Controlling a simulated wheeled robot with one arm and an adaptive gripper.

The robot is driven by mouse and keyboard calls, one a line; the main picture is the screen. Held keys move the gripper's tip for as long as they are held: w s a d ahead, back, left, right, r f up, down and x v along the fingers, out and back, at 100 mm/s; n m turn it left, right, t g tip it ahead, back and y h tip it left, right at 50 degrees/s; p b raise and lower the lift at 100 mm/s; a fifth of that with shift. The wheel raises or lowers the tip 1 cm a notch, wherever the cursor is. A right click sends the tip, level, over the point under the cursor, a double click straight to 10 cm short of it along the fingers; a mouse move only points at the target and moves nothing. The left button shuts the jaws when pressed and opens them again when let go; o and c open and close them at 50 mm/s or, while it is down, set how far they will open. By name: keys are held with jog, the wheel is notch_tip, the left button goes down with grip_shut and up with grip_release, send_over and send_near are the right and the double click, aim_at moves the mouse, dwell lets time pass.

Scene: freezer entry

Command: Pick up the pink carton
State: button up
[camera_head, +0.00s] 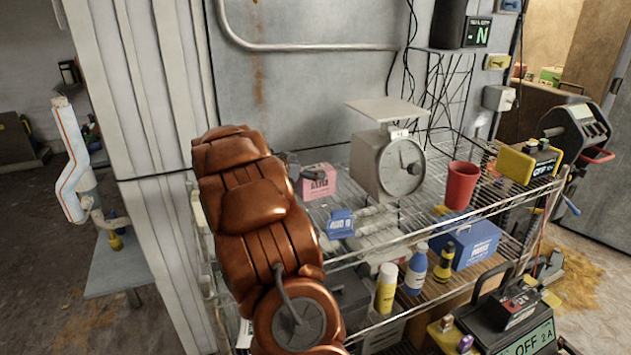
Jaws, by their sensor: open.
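The pink carton (319,181) stands on the wire shelf rack's upper level, near the back wall, with dark lettering on its front. My copper-brown arm rises from the bottom of the view, left of the carton, and hides what lies behind it. My gripper (305,172) is mostly hidden behind the arm; only small dark parts show at the carton's upper left. The jaws are open. I cannot tell whether they touch the carton or are around it.
A scale (385,160) stands right of the carton, and a small blue box (341,223) lies in front. A red cup (461,185) and a yellow device (528,162) stand farther right. Bottles and a blue case (470,245) are lower. The wall (310,85) is close behind.

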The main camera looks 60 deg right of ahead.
jog(key=shift+d+f, duration=0.25)
jog(key=shift+d, duration=0.2)
jog(key=shift+s, duration=0.1)
jog(key=c, duration=1.5)
